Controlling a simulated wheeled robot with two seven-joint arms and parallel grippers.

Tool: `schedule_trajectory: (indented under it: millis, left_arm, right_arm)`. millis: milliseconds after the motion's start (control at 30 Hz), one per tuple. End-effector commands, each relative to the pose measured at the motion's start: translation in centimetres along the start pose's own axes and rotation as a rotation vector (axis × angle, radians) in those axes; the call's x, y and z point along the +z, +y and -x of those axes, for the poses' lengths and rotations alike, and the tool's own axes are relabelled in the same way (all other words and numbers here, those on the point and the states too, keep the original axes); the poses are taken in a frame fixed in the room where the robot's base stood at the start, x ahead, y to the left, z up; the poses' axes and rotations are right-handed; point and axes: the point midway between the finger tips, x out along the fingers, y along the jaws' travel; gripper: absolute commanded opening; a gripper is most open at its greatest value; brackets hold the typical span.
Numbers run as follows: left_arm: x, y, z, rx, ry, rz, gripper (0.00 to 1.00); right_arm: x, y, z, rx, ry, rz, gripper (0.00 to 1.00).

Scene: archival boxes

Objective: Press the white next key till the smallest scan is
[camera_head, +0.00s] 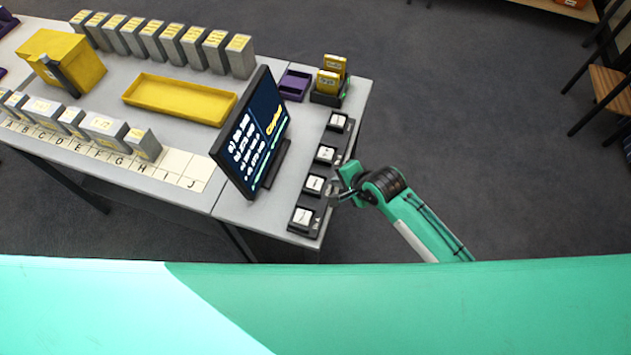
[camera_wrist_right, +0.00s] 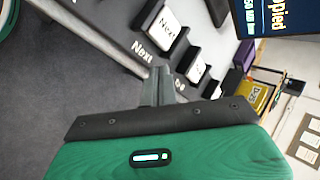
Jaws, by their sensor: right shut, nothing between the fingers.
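The white next key (camera_wrist_right: 168,27) sits in a black housing in the right wrist view, with "Next" printed on and beside it. In the head view, several white keys (camera_head: 314,183) stand in a row along the table's right edge; their labels are too small to read. My right gripper (camera_head: 336,198) is shut and empty beside the nearer keys, at the table edge. In the right wrist view its fingertips (camera_wrist_right: 160,78) are below the next key in the picture, seemingly apart from it. The tilted screen (camera_head: 252,135) shows "Copied" and several text lines. My left gripper is out of view.
A yellow tray (camera_head: 180,98), a yellow box (camera_head: 62,62) and grey archival boxes (camera_head: 240,57) stand on the table. Lettered spaces (camera_head: 183,168) line its front. A purple bin (camera_head: 295,86) and a black holder with yellow boxes (camera_head: 330,87) stand behind the keys.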

Motion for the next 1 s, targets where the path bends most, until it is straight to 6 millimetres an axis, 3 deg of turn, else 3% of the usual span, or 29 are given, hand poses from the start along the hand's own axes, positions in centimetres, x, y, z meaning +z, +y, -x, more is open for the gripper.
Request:
schedule_trajectory:
  millis: [300, 500, 1000]
  left_arm:
    - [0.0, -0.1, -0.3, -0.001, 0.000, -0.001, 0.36]
    - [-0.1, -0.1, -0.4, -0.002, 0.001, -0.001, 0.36]
    - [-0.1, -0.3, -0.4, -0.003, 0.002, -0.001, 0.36]
  right_arm:
    - [1.9, -6.0, 2.3, -0.049, -0.086, -0.280, 0.00]
    - [3.2, -8.3, 3.8, -0.041, -0.140, -0.458, 0.00]
    - [4.1, -9.3, 4.7, -0.023, -0.170, -0.568, 0.00]
